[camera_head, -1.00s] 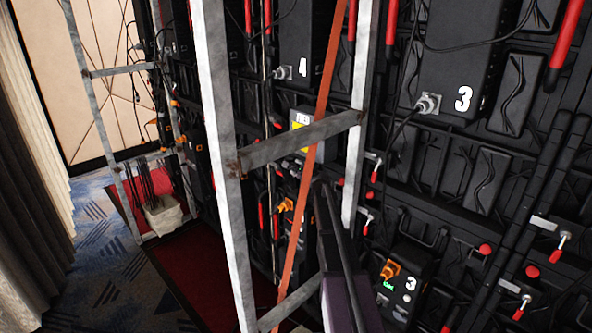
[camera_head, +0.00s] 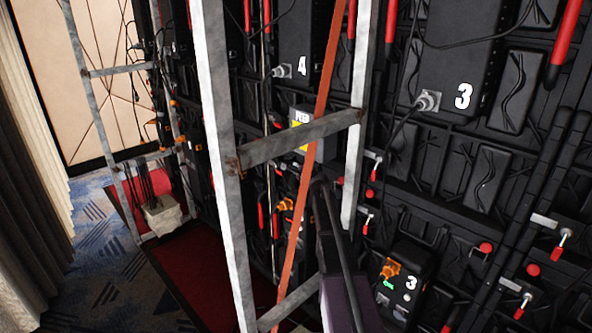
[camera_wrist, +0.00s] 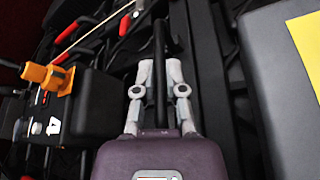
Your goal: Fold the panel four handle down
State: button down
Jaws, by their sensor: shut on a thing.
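In the wrist view, my gripper (camera_wrist: 159,65) has its two grey fingers shut around a slim black bar (camera_wrist: 159,40), which I take to be the panel four handle. The bar runs up and down between the fingers, and its lower end is hidden by my purple gripper body. A black box marked 4 (camera_wrist: 52,126), with an orange plug (camera_wrist: 48,77), sits to the left of the fingers. In the head view, the panel marked 4 (camera_head: 303,65) is partly behind the ladder frame, and the fingertips cannot be made out.
A metal ladder frame (camera_head: 222,120) with an orange strap (camera_head: 318,110) stands close in front of the panels. A grey box with a yellow label (camera_wrist: 285,85) is near on the gripper's right. Panel three (camera_head: 465,97) is at right. Carpet is open at left.

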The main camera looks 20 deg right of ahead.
jog(key=f+n+t+b, duration=0.1)
jog(key=n+b, duration=0.1)
jog(key=b, duration=0.1)
jog(key=f+n+t+b, duration=0.1)
jog(key=f+n+b, duration=0.1)
jog(key=n+b, duration=0.1)
jog(key=f+n+t+b, duration=0.1)
jog(key=f+n+b, duration=0.1)
jog(key=b, duration=0.2)
jog(key=shift+w+d+f+n+h, duration=0.15)
jog(key=shift+d+n+h, duration=0.15)
jog(key=shift+d, duration=0.05)
jog(key=n+b, duration=0.1)
jog(key=d+f+n+t+b, duration=0.1)
jog(key=n+b, duration=0.1)
jog(key=f+n+y+b, duration=0.1)
jog(key=shift+w+d+n+t+b, duration=0.35)
jog(key=shift+w+n+t, duration=0.05)
jog(key=n, duration=0.1)
jog(key=d+n+y+b, duration=0.1)
jog(key=shift+w+f+n+t, duration=0.2)
jog(key=shift+f+n+t, duration=0.1)
jog(key=shift+w+d+f+n+y+b, duration=0.1)
jog(key=shift+d+n+y+b, duration=0.25)
jog(key=shift+n, duration=0.35)
jog(key=shift+d+f+n+y+b, duration=0.15)
jog(key=shift+n+y+b, duration=0.1)
jog(key=shift+n+b, duration=0.35)
jog(key=shift+r, duration=0.15)
